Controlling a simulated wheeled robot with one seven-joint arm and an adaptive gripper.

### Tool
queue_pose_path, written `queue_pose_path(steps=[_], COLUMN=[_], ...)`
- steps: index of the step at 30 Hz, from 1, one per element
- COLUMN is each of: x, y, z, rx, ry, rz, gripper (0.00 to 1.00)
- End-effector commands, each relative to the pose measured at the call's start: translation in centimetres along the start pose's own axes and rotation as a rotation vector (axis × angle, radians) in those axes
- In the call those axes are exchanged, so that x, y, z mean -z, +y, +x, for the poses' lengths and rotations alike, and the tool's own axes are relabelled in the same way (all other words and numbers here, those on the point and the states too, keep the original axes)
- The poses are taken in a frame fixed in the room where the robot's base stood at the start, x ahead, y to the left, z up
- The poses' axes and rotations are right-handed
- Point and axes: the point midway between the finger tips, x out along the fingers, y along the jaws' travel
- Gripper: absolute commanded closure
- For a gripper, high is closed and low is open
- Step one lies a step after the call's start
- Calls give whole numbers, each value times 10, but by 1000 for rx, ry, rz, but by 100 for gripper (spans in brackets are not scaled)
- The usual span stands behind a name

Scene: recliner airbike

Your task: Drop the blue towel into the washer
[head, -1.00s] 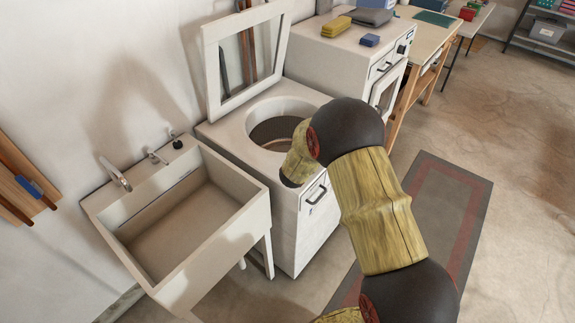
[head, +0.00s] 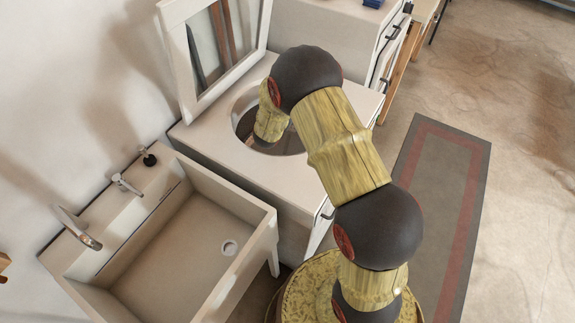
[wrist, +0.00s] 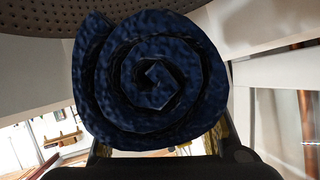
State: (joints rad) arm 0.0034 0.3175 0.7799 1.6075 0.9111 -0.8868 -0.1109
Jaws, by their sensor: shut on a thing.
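The washer (head: 292,176) is white and top-loading, with its lid (head: 178,65) raised and its round opening uncovered. My arm reaches over it, and my forearm goes down into the opening. My gripper (wrist: 156,146) is shut on the blue towel (wrist: 155,80), a dark blue roll seen end-on in the wrist view. A perforated grey drum surface (wrist: 150,18) shows at the top of that view, close to the towel. In the head view my gripper and the towel are hidden by my arm and the washer rim.
A beige sink (head: 180,250) with a faucet stands to the left of the washer. A white machine (head: 335,30) stands behind it with a small blue item (head: 373,3) on top. A grey mat with a red border (head: 440,200) lies on the open floor at right.

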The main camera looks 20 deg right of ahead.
Motion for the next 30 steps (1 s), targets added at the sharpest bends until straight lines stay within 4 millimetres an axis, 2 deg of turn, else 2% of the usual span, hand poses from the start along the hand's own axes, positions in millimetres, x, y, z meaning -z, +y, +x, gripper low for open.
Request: queue_pose_path(steps=[15,26,27,30], x=[-47,-50,-50,-50], y=[12,13,13,13], z=[19,21,21,21], rx=[-1,0,0,0], ry=[-1,0,0,0], rz=[1,1,1,1], gripper=[80,80,52,46])
